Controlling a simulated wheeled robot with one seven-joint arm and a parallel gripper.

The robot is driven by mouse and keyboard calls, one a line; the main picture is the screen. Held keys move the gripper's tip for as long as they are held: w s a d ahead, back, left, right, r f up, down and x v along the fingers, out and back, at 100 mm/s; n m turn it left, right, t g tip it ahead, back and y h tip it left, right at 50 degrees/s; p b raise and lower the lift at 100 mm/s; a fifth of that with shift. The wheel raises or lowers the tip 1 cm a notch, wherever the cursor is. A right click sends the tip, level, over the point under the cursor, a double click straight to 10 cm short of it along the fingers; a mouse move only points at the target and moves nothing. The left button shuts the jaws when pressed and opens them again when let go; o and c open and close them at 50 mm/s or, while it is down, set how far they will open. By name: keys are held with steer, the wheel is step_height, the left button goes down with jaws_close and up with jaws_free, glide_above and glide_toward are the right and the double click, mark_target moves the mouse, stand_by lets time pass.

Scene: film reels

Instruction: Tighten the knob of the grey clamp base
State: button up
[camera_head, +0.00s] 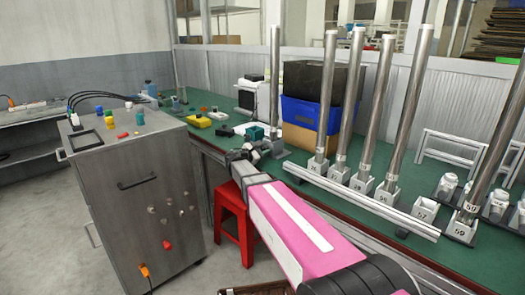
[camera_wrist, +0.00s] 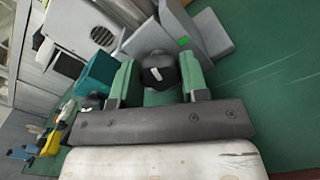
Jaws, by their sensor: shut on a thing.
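The grey clamp base (camera_wrist: 207,38) fills the upper middle of the wrist view. Its round black knob (camera_wrist: 158,68) faces the camera and carries a small white mark. My gripper (camera_wrist: 158,78) has its green-padded fingers on either side of the knob and is shut on it. In the head view my gripper (camera_head: 243,155) reaches the far part of the green bench. There the grey base (camera_head: 275,147) stands at the foot of an upright metal pole (camera_head: 275,85). The knob is too small to make out in the head view.
Several more poles in numbered bases (camera_head: 360,182) stand in a row to the right, behind a long metal rail (camera_head: 365,203). A blue crate (camera_head: 305,113) is behind the base. A teal block (camera_wrist: 97,73) lies left of my gripper. Bare green bench (camera_wrist: 275,80) lies to the right.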

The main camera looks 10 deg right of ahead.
steer(key=o, duration=0.9)
steer(key=v, duration=1.1)
